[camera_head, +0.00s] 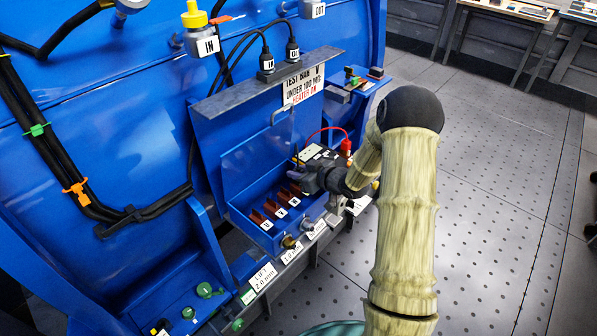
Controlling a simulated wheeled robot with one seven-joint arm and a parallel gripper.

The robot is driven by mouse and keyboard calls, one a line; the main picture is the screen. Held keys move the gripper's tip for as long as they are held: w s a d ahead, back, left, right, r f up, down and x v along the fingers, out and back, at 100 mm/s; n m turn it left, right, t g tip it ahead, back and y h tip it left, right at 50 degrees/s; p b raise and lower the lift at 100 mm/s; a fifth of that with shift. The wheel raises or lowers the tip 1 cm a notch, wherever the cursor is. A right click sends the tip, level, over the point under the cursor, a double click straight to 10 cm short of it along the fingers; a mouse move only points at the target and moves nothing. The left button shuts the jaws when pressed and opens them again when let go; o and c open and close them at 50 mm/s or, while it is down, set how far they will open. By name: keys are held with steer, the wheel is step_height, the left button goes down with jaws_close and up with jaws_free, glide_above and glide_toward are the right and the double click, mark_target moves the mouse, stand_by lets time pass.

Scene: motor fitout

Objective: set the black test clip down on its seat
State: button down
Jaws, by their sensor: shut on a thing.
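My gripper (304,176) is over the right part of an open blue terminal box, reaching in from the right. It is shut on a small dark thing at its tips, which I take to be the black test clip; the clip is too small and dark to make out. A red clip (346,146) with a red lead (328,130) stands just behind my gripper, beside a pale panel (311,152). I cannot make out the black clip's seat; my gripper and wrist hide part of that area.
The blue box (240,215) holds several brown terminals (281,202) with white labels. Its raised lid (225,120) and a warning sign (303,84) stand behind. Labelled fittings (290,242) line the front ledge. Black cables (60,150) hang left. The floor at right is clear.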

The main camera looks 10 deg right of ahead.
steer(key=shift+f, duration=0.25)
steer(key=c, duration=1.1)
jaws_free()
steer(key=v, duration=1.7)
steer(key=shift+s+d, duration=0.15)
steer(key=shift+s, duration=0.1)
